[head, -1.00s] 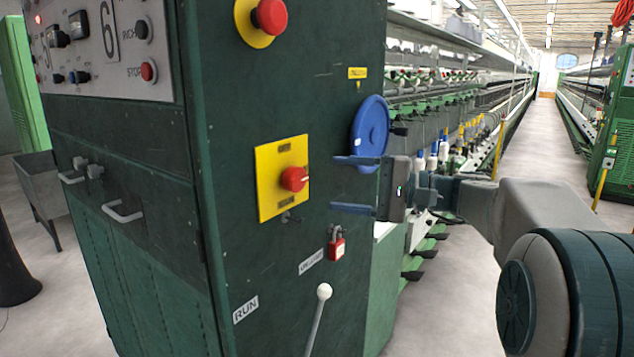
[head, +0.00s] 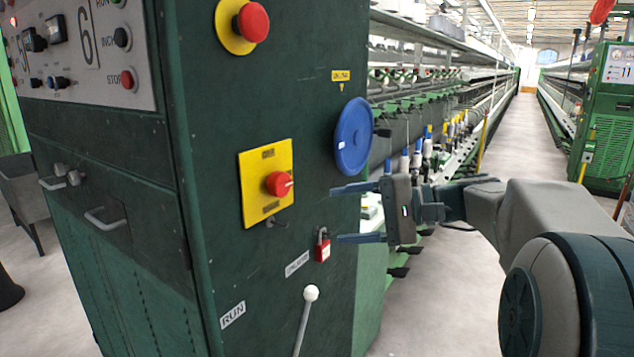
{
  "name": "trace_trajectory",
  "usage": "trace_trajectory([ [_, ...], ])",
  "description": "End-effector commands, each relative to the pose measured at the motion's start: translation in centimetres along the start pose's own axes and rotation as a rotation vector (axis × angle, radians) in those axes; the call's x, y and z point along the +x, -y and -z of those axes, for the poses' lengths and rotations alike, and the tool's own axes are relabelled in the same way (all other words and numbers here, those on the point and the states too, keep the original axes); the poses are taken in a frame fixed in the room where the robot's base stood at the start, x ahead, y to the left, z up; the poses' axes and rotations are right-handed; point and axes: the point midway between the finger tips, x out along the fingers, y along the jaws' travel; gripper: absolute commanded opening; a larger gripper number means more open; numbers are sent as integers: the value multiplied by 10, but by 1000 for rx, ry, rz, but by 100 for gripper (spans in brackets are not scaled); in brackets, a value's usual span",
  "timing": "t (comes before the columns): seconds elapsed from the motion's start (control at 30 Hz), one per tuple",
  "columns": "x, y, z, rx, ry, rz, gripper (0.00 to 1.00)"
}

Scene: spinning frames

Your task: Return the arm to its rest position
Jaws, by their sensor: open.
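My gripper (head: 342,214) is open and empty in the head view. Its two blue-grey fingers point left at the dark green machine cabinet (head: 230,215), one above the other with a wide gap. It is right of the red rotary switch (head: 279,184) on its yellow plate (head: 255,205), and below the blue handwheel (head: 353,136). The lower finger is close to the red padlock (head: 322,250) in the picture; I cannot tell the distance to the cabinet. My arm reaches in from the right edge.
A white-knobbed lever (head: 311,293) stands at the cabinet's lower front, and a red push button (head: 251,22) is above. The spinning frame (head: 440,110) runs back behind my arm. The aisle floor (head: 510,135) is clear, with another green machine (head: 607,120) at right.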

Motion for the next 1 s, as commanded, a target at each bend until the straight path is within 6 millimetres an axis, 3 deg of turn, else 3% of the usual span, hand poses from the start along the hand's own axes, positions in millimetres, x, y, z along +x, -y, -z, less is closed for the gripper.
trace_trajectory([
  [0.03,6,-3,-17,5,-8,-86,65],
  [0.23,13,-66,-68,-23,-71,-481,65],
  [0.5,-27,-135,-120,-248,-153,-977,65],
  [0.73,-64,-159,-136,-488,-193,-1240,65],
  [1.0,-74,-166,-137,-572,-202,-1312,65],
])
